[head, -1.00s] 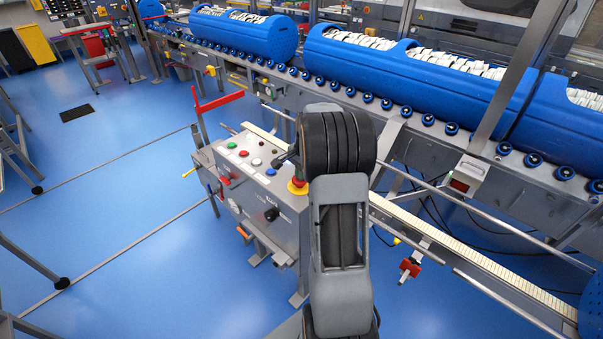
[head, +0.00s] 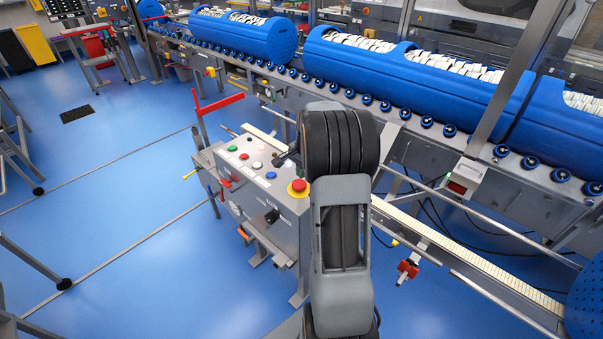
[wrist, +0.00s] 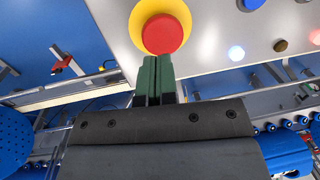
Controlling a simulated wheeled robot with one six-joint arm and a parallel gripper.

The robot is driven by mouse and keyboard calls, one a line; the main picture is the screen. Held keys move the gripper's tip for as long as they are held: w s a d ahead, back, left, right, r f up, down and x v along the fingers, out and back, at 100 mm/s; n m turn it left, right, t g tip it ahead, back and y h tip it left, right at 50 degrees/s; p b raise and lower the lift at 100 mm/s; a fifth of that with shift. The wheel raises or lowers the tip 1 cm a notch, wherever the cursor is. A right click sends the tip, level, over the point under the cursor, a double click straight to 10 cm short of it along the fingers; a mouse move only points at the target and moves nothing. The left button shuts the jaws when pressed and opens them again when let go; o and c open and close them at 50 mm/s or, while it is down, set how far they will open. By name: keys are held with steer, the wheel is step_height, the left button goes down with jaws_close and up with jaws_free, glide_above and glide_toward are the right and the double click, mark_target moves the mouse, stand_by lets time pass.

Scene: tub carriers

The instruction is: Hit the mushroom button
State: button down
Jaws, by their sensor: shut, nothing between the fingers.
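The mushroom button has a round red cap on a yellow base. It stands on the top of a grey control box (head: 285,222) in the head view (head: 299,186), and near the top middle of the wrist view (wrist: 162,34). My gripper (wrist: 157,64) shows in the wrist view with its green fingers together and nothing between them. Its tips appear just below the red cap in the picture. I cannot tell whether they touch it. In the head view my arm hides the fingers.
The box top also carries a green button (head: 232,148), a smaller red button (head: 244,156) and a white one that glows in the wrist view (wrist: 236,53). A conveyor with blue tubs (head: 420,80) runs behind. A narrow belt (head: 480,262) extends right. Blue floor lies open at left.

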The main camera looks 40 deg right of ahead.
step_height(320, 180, up, 10)
steer(key=b, duration=0.1)
steer(key=shift+s+d, duration=0.4)
steer(key=shift+d, duration=0.05)
stand_by(0.4)
steer(key=s+a+n+t, duration=0.1)
steer(key=s+a+n, duration=0.4)
steer(key=a, duration=0.3)
steer(key=s+a+n+t, duration=0.1)
steer(key=s+a+n, duration=0.4)
steer(key=a, duration=0.3)
steer(key=s+a+f+n, duration=0.1)
steer(key=s+a+n, duration=0.4)
steer(key=a, duration=0.3)
steer(key=shift+s+a+n+t+h, duration=0.3)
steer(key=shift+s+n+t+h, duration=0.1)
steer(key=shift+s, duration=0.15)
